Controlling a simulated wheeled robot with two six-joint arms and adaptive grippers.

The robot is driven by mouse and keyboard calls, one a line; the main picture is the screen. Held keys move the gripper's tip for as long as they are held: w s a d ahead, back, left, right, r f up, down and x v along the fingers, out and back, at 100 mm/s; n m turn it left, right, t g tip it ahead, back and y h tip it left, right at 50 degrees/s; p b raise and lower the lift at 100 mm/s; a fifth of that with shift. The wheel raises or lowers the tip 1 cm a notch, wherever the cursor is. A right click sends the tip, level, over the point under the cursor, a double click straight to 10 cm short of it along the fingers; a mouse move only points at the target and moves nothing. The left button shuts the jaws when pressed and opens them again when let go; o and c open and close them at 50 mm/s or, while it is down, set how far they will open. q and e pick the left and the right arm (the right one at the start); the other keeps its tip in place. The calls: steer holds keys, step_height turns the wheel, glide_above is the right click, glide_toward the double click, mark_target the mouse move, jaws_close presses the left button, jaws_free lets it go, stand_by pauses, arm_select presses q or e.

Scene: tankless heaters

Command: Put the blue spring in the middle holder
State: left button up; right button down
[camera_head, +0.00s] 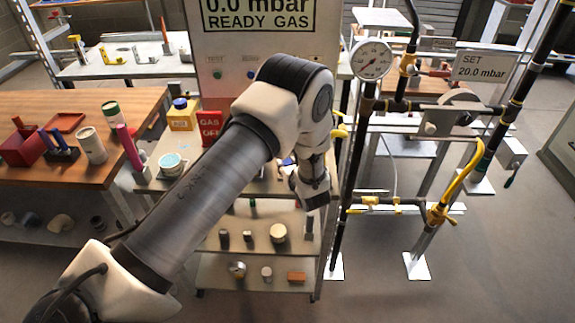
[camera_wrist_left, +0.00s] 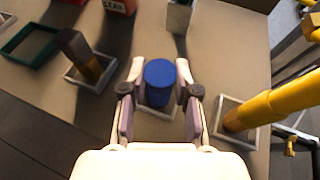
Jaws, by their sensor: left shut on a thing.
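My left gripper (camera_wrist_left: 157,88) is shut on the blue spring (camera_wrist_left: 160,82), seen from above as a blue cylinder between the two fingers. Under and around the spring's lower end, a pale rim of the middle holder (camera_wrist_left: 160,112) shows; I cannot tell whether the spring rests inside it or hangs just above. In the head view my left gripper (camera_head: 312,194) points down over the shelf cart, and the spring is not clearly visible there. My right gripper is not in view.
In the left wrist view, a square holder (camera_wrist_left: 104,74) with a dark, yellow-based post stands left. Another holder (camera_wrist_left: 250,137) stands right, with a large yellow cylinder (camera_wrist_left: 275,102) over it. A green tray (camera_wrist_left: 18,52) lies far left. Gas piping (camera_head: 455,185) stands right of the arm.

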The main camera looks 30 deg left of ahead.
arm_select(q)
steer(key=o, duration=1)
steer(key=shift+c, duration=0.2)
steer(key=shift+o, duration=0.4)
steer(key=shift+f, duration=0.1)
